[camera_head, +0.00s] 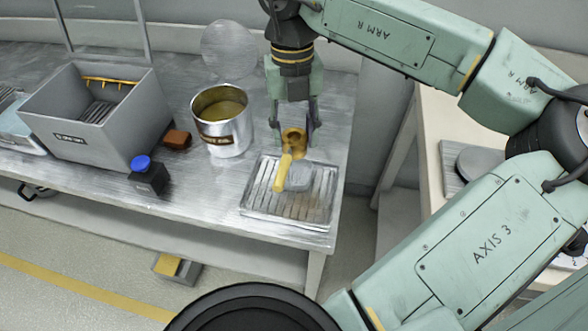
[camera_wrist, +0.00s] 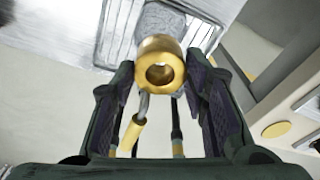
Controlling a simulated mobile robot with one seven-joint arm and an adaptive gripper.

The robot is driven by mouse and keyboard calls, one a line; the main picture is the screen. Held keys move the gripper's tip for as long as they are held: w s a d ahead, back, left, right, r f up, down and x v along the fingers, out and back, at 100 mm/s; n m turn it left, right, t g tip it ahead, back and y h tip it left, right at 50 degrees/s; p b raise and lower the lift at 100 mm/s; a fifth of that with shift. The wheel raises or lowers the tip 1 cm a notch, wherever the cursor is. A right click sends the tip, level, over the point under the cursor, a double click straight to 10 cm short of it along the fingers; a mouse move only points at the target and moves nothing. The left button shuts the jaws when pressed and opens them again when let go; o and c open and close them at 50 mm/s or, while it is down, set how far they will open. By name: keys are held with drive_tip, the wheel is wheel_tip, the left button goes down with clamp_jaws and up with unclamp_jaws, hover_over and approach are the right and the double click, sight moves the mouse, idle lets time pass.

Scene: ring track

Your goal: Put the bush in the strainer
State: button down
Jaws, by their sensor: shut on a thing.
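The bush (camera_head: 293,141) is a brass-coloured ring with a hole through it. My gripper (camera_head: 295,128) is shut on it, over the back of a ribbed metal tray on the bench. In the wrist view the bush (camera_wrist: 160,68) sits between the fingertips of my gripper (camera_wrist: 160,75), its bore facing the camera. Whether it touches the tray is unclear. No strainer shows plainly. A grey open box (camera_head: 100,140) at the left holds a slatted insert (camera_head: 97,111) with a yellow bar, which may be the strainer.
The ribbed tray (camera_head: 262,207) holds a grey block (camera_head: 301,177) and a yellow-handled tool (camera_head: 283,170). Left of it stand an open metal can (camera_head: 228,140), a brown block (camera_head: 177,139) and a blue-capped dark bottle (camera_head: 148,177). The bench edge is close right of the tray.

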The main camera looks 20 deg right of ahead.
sight(294, 132)
wheel_tip(294, 132, down, 8)
drive_tip(key=b, duration=0.3)
drive_tip(key=shift+f+b, duration=0.25)
drive_tip(key=shift+b, duration=0.15)
drive_tip(key=shift+f, duration=0.1)
drive_tip(key=c, duration=0.9)
unclamp_jaws()
drive_tip(key=shift+c, duration=0.2)
drive_tip(key=r, duration=0.4)
drive_tip(key=w+r, duration=0.1)
drive_tip(key=r, duration=0.7)
drive_tip(key=shift+w+d+r+b, duration=0.15)
drive_tip(key=shift+w+b, duration=0.1)
drive_tip(key=shift+b, duration=0.15)
